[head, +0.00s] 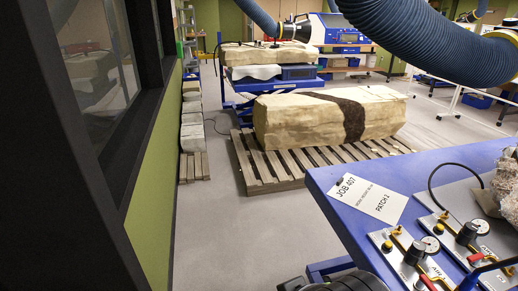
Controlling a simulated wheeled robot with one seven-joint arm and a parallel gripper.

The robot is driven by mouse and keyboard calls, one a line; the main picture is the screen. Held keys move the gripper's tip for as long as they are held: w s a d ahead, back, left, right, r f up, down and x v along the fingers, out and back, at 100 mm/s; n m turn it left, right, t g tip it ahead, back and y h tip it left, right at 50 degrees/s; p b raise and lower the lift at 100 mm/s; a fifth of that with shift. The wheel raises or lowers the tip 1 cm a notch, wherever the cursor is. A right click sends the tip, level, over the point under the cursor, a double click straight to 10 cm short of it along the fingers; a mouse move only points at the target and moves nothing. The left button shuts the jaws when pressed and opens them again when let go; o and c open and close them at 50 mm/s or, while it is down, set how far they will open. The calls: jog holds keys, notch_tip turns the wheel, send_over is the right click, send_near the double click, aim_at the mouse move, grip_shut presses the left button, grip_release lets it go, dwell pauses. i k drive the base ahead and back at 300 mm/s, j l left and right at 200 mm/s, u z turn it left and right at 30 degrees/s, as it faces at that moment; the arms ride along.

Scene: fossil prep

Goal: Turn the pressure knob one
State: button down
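Two silver air panels stand on the blue bench (345,215) at the lower right of the head view. The nearer panel (398,262) carries a black knob (415,252), a round white gauge (431,244), brass fittings and a red lever (428,284). The farther panel (448,236) has a similar black knob (467,233), gauge (482,226) and red lever (476,258). The lettering on the panels is too small to read surely. The nearer panel is cut off by the bottom edge. My gripper is not in view.
A white job card (368,197) lies on the bench's corner. A black hose (433,178) arches behind the panels, near a rough fossil block (507,185). A large pale block (330,118) rests on a wooden pallet (262,170). Grey floor (225,235) is clear left of the bench.

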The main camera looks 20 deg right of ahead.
aim_at(418, 248)
jog(key=z, duration=2.15)
